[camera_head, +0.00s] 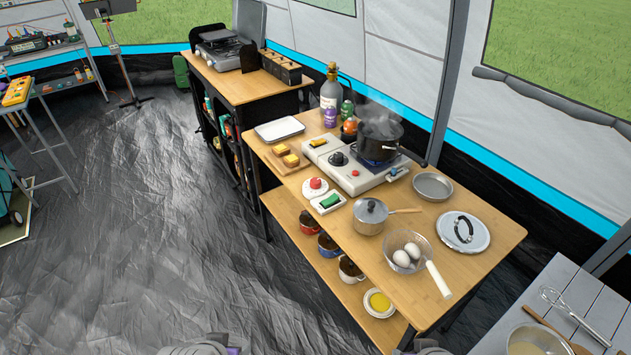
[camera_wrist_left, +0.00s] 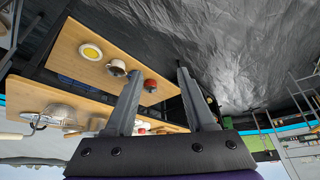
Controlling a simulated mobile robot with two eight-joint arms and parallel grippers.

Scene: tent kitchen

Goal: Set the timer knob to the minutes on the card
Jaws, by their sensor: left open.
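The timer is a white base with a red round knob (camera_head: 315,184). It lies on the wooden table at its near left edge, in front of the stove, in the head view. Its dial marks are too small to read. I cannot make out a card with minutes in either view. My left gripper (camera_wrist_left: 158,98) is open and empty in the left wrist view, upside down against the table and floor, and apart from the timer. In the head view only bits of my arms show at the bottom edge. My right gripper does not show.
A white tray with a green block (camera_head: 329,201) sits right beside the timer. A lidded saucepan (camera_head: 370,215), a camp stove (camera_head: 351,173) with a steaming black pot (camera_head: 380,139) and bread on a board (camera_head: 282,162) stand close by. Mugs (camera_head: 328,246) stand on the lower shelf.

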